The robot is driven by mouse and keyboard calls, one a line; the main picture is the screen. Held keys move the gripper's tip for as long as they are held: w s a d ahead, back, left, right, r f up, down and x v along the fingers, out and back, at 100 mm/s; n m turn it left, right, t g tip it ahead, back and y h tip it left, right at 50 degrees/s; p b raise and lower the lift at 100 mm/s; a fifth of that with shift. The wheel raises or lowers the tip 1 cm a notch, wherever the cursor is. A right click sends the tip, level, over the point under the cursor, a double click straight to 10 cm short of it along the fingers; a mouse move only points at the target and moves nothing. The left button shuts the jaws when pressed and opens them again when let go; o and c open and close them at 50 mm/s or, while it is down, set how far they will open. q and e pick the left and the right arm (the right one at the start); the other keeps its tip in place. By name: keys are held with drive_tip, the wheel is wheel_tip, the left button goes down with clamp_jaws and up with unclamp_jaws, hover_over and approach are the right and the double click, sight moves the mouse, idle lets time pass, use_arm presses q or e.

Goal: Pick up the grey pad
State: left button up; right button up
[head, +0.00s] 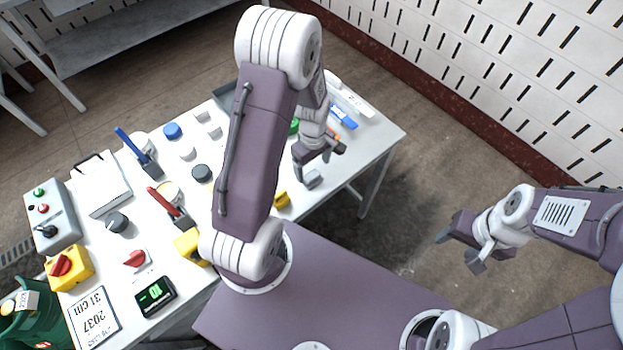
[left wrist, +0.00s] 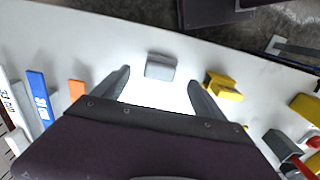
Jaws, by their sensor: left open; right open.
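The grey pad (head: 312,178) is a small light grey block lying on the white table near its edge. In the left wrist view the pad (left wrist: 160,67) lies just beyond the fingertips, roughly midway between them. My left gripper (head: 318,164) is open above the table, close to the pad. Its two dark fingers also show in the left wrist view (left wrist: 159,84), with nothing between them. My right gripper (head: 458,256) is open and empty, off to the right over the floor.
A yellow block (left wrist: 224,87) lies right of the pad in the left wrist view. A blue marker-like item (left wrist: 39,98) and an orange piece (left wrist: 76,90) lie on the left. Several knobs, lids and brushes crowd the table's left part.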

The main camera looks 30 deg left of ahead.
sight(312, 175)
use_arm(q)
drive_tip(key=shift+w+a+f, duration=0.1)
drive_tip(key=shift+w+f, duration=0.15)
drive_tip(key=shift+f, duration=0.25)
drive_tip(key=f, duration=0.4)
drive_tip(key=shift+s+a+f, duration=0.15)
drive_tip(key=shift+s+f, duration=0.15)
drive_tip(key=shift+f, duration=0.1)
drive_tip(key=shift+w+f, duration=0.1)
drive_tip(key=shift+w, duration=0.05)
drive_tip(key=c, duration=1.6)
drive_tip(key=shift+r, duration=0.5)
wheel_tip(312, 175, up, 3)
drive_tip(key=shift+f, duration=0.1)
drive_tip(key=d+r, duration=0.2)
drive_tip(key=d, duration=0.2)
drive_tip(key=d+r, duration=0.5)
drive_tip(key=d, duration=0.2)
drive_tip(key=shift+d+r, duration=0.15)
drive_tip(key=shift+d, duration=0.2)
